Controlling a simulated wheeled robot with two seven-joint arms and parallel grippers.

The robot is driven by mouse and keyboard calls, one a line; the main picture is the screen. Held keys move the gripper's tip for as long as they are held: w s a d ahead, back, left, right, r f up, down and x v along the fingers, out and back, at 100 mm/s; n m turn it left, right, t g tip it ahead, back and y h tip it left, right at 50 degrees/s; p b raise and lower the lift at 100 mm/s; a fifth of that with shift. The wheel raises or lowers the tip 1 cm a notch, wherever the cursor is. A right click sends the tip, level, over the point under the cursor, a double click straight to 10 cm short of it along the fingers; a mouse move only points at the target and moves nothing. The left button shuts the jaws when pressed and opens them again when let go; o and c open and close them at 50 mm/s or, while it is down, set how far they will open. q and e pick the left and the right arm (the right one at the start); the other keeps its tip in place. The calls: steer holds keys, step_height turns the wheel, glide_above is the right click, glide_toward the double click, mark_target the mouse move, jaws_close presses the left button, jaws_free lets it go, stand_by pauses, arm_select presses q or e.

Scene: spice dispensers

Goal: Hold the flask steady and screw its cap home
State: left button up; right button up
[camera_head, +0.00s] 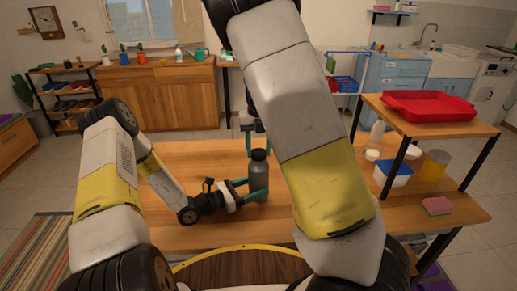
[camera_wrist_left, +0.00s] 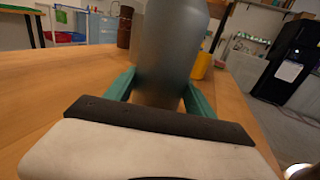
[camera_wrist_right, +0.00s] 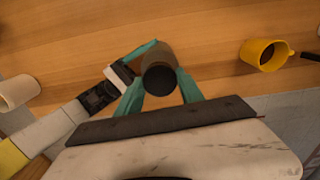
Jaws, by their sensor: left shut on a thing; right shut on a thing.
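The grey flask (camera_head: 259,178) stands upright on the wooden table, and its body fills the middle of the left wrist view (camera_wrist_left: 172,50). My left gripper (camera_head: 249,190) is shut on the flask body, with green fingers at both sides. The dark cap (camera_head: 259,155) is at the flask's top; the right wrist view shows it from above as a dark disc (camera_wrist_right: 159,82). My right gripper (camera_wrist_right: 159,92) is shut on the cap from above, partly hidden behind my right arm in the head view. Whether the cap sits fully down cannot be told.
On the right are a raised shelf with a red tray (camera_head: 430,106), a white-and-blue tub (camera_head: 392,174), a yellow canister (camera_head: 434,166) and a sponge (camera_head: 437,206). A yellow mug (camera_wrist_right: 265,54) and a pale cup (camera_wrist_right: 18,92) show in the right wrist view.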

steer(key=m, duration=0.4)
steer(key=shift+s+d+f+m, duration=0.1)
steer(key=shift+f+m, duration=0.05)
steer(key=shift+m, duration=0.45)
steer(key=o, duration=1.3)
steer(key=shift+c, duration=0.2)
